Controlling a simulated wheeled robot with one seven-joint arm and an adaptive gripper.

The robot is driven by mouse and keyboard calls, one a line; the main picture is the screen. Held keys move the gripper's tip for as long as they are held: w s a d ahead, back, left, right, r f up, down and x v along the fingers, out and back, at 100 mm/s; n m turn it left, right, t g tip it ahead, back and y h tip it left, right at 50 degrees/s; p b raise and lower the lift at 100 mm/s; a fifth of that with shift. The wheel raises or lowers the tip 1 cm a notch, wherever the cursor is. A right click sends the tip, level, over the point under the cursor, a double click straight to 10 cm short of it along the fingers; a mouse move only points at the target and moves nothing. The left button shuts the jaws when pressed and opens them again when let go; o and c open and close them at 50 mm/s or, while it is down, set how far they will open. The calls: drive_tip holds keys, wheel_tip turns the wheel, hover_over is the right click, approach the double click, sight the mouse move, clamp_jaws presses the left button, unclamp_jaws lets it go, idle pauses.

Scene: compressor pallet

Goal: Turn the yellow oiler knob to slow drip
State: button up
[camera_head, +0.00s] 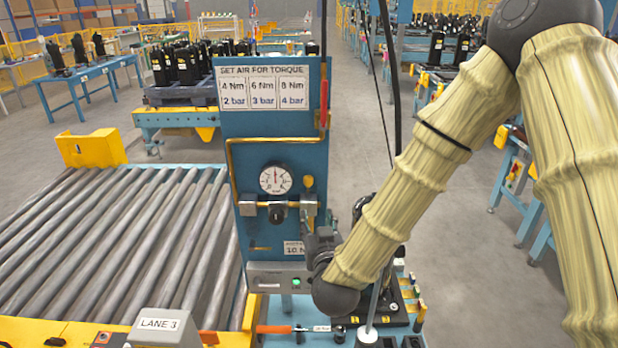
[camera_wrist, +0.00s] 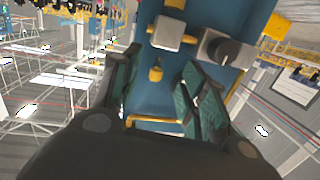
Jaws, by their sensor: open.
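The yellow oiler knob (camera_head: 308,182) sits above the right metal block (camera_head: 308,206) on the blue panel, right of the round gauge (camera_head: 275,180). The wrist view looks upside down; there the knob (camera_wrist: 156,73) shows small between my two green-padded fingers, beside its metal block (camera_wrist: 172,35). My gripper (camera_wrist: 160,60) is open. I cannot tell contact with the knob, but a gap shows on both sides. In the head view my gripper (camera_head: 320,238) is dark, low in front of the panel's right side, and partly hidden by my arm.
A black regulator knob (camera_wrist: 222,48) is close beside my right-hand finger in the wrist view. A yellow pipe (camera_head: 230,160) runs along the panel. A torque sign (camera_head: 262,88) is above. A roller conveyor (camera_head: 120,235) lies left; open floor (camera_head: 455,260) is right.

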drive_tip(key=t, duration=0.1)
approach(309, 180)
drive_tip(key=s, duration=0.1)
drive_tip(key=shift+h, duration=0.3)
drive_tip(key=w+p, duration=0.1)
drive_tip(key=w, duration=0.2)
drive_tip(key=w+p, duration=0.1)
drive_tip(key=w, duration=0.2)
drive_tip(key=w+a+p, duration=0.1)
drive_tip(key=w+p, duration=0.1)
drive_tip(key=w, duration=0.1)
drive_tip(key=shift+w+a, duration=0.1)
drive_tip(key=shift+w, duration=0.15)
drive_tip(key=shift+w+a, duration=0.1)
drive_tip(key=shift+w, duration=0.5)
drive_tip(key=shift+f, duration=0.1)
clamp_jaws()
